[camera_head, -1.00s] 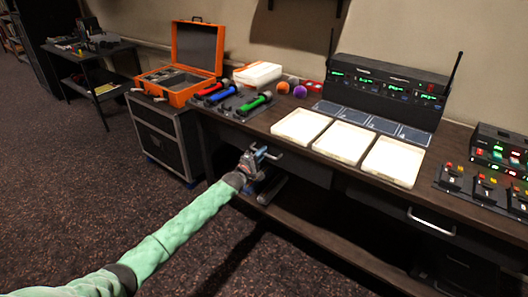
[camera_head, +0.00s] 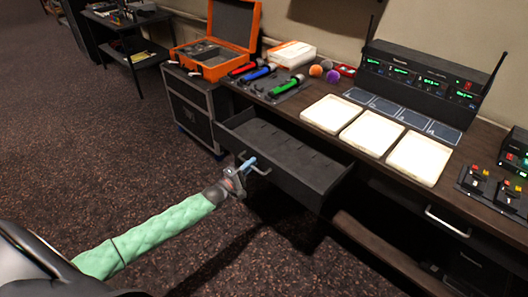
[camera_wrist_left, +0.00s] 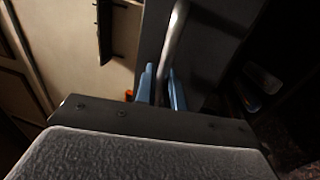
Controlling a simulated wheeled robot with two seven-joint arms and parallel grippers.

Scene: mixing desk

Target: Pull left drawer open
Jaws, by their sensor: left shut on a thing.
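The left drawer (camera_head: 272,150) of the desk stands pulled out, and its empty dark inside shows in the head view. Its metal handle (camera_head: 262,170) is on the front panel. My left gripper (camera_head: 248,166) is shut on the handle. In the left wrist view, the blue fingers of my left gripper (camera_wrist_left: 160,88) are on both sides of the metal handle bar (camera_wrist_left: 175,40). My right gripper is in neither view.
Three white trays (camera_head: 370,136) lie on the desktop, with a radio receiver rack (camera_head: 418,80) behind them. Microphones (camera_head: 285,87) and an orange case (camera_head: 217,60) are at the left. A second drawer handle (camera_head: 447,222) is at the right. Carpet in front is clear.

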